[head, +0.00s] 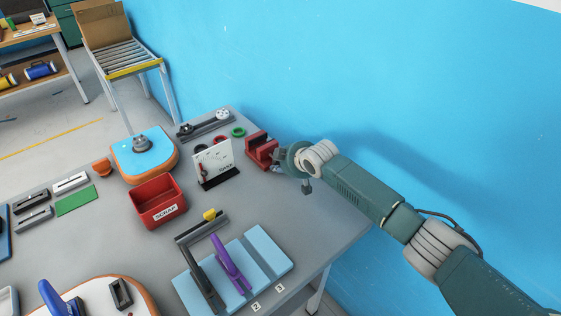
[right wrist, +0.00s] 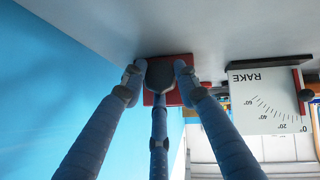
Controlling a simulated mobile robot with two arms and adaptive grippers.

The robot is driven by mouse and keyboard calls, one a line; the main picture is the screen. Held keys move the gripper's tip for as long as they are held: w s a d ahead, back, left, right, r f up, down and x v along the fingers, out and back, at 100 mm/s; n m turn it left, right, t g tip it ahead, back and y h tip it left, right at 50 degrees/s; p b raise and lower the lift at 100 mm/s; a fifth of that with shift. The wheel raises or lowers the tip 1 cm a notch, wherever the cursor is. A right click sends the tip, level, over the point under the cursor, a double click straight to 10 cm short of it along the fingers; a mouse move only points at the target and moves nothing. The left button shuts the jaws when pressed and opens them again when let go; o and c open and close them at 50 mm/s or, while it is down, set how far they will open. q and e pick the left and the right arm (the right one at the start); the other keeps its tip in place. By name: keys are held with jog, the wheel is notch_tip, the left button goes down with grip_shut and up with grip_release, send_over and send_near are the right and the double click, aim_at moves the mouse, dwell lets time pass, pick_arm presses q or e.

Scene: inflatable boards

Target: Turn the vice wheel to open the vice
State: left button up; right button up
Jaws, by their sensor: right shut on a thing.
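The red vice (head: 261,149) stands on the grey bench near the blue wall. My right gripper (head: 278,157) reaches it from the right. In the right wrist view, which looks upside down, the red vice (right wrist: 186,98) shows behind the fingers of my right gripper (right wrist: 158,78). The dark rounded vice wheel (right wrist: 160,73) sits between those fingers, and they are shut on it. In the head view the wheel is hidden by the gripper. How far the vice jaws are apart is hard to tell. My left gripper is in neither view.
A white RAKE gauge board (head: 213,161) stands just left of the vice, with green and red rings (head: 238,132) behind. A red SCRAP bin (head: 158,201) is further left. Bare bench (head: 300,215) is free below the gripper.

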jog(key=shift+s+a+t+h+p, duration=0.15)
jog(key=shift+t+h+p, duration=0.15)
jog(key=shift+p, duration=0.2)
jog(key=shift+f+n+h, duration=0.1)
jog(key=shift+n+h, duration=0.2)
jog(key=shift+n, duration=0.1)
jog(key=shift+f+n+t+h, duration=0.15)
jog(key=shift+n+t+h, duration=0.3)
jog(key=shift+t, duration=0.25)
jog(key=o, duration=1.2)
